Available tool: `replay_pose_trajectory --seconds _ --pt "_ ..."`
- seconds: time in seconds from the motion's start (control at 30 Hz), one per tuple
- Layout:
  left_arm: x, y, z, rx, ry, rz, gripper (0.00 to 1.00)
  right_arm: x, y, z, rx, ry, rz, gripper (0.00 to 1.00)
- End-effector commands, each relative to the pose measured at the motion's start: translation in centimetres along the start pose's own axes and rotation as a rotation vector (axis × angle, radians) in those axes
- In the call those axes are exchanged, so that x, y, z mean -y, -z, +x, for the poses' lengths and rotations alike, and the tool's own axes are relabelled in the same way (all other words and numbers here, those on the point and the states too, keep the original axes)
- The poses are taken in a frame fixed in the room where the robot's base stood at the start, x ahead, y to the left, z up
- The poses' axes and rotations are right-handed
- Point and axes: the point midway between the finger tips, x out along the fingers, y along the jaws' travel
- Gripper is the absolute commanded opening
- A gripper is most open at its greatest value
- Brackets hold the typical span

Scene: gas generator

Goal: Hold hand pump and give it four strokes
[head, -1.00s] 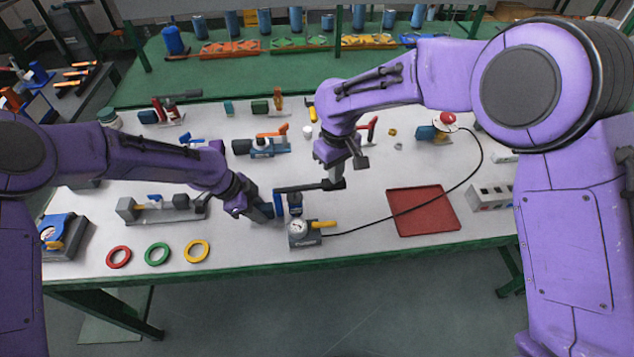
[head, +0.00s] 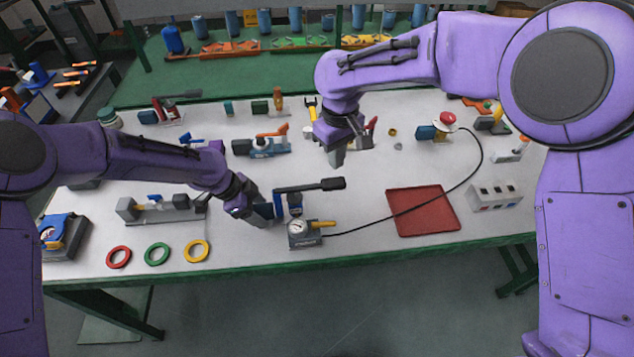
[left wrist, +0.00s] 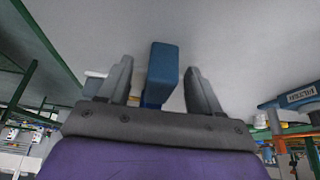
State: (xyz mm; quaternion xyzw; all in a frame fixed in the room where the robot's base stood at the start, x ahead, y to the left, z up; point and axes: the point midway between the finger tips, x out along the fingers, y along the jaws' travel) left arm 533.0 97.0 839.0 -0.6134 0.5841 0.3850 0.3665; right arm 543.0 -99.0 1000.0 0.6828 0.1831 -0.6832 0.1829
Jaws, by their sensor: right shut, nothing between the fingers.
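The hand pump has a blue upright body (head: 295,204), a black lever (head: 310,186) lying nearly level to the right, and a gauge (head: 298,227) on its front base. My left gripper (head: 264,212) is low at the pump's left side. In the left wrist view its fingers (left wrist: 158,85) stand open on either side of a blue upright piece (left wrist: 162,70), with gaps visible beside it. My right gripper (head: 338,158) is shut and empty, behind and apart from the lever's free end.
A black hose (head: 410,208) runs from the pump across the red tray (head: 428,224) to a device with a red top (head: 446,118). Red, green and yellow rings (head: 157,254) lie front left. A grey switch box (head: 494,196) stands at the right.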

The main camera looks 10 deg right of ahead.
Motion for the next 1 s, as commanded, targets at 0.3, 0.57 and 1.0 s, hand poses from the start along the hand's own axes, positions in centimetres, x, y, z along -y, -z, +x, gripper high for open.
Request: replay_pose_trajectory --seconds 0.3,0.57,1.0 --pt "0.1 0.0 -3.8 -0.001 0.005 0.001 0.64 0.0 0.0 0.0 0.0 0.0 0.0 0.0" --pt "0.1 0.0 -10.0 -0.001 0.003 0.001 0.64 0.0 0.0 0.0 0.0 0.0 0.0 0.0" --pt "0.0 -0.1 -12.0 0.0 0.0 0.0 0.64 0.0 0.0 0.0 0.0 0.0 0.0 0.0"
